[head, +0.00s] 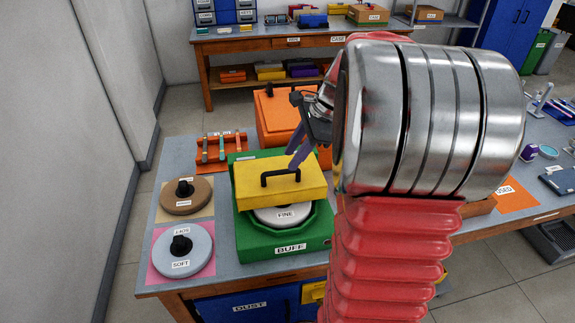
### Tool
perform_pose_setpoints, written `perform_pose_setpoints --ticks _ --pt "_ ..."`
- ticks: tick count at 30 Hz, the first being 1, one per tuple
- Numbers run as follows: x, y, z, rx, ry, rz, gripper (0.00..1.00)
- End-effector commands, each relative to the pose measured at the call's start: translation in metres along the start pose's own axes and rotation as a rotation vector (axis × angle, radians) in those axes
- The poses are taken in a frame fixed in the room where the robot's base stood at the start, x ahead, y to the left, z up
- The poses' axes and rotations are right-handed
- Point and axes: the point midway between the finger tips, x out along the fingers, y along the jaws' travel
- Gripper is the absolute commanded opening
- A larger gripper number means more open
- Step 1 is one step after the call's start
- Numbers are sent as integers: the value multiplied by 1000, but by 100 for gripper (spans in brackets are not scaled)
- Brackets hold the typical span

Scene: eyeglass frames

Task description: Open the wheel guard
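The wheel guard (262,192) is a yellow cover with a black bar handle (280,174) on its top. It sits on the green buffing machine (290,238) labelled BUFF and covers the back part of a pale wheel (283,216) labelled FINE. The front of that wheel shows. My gripper (296,158) is just above and behind the handle, its dark fingers pointing down and to the left. It looks apart from the handle, but the depth gap is hard to judge. Whether the fingers are open or shut is unclear. My arm hides the area to the right.
An orange box (272,118) stands behind the machine, close to my gripper. Two spare wheels, brown (186,195) and grey labelled SOFT (182,250), lie on the left. An orange rack (221,149) holds several sticks. A wall (60,170) borders the left side.

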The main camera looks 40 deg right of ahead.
Motion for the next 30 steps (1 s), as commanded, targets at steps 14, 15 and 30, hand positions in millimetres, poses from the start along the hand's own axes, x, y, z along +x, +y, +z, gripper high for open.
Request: perform_pose_setpoints --ticks 14,15,30 --pt "52 0 0 0 0 0 31" --pt "52 0 0 0 0 0 31" --pt "52 0 0 0 0 0 12"
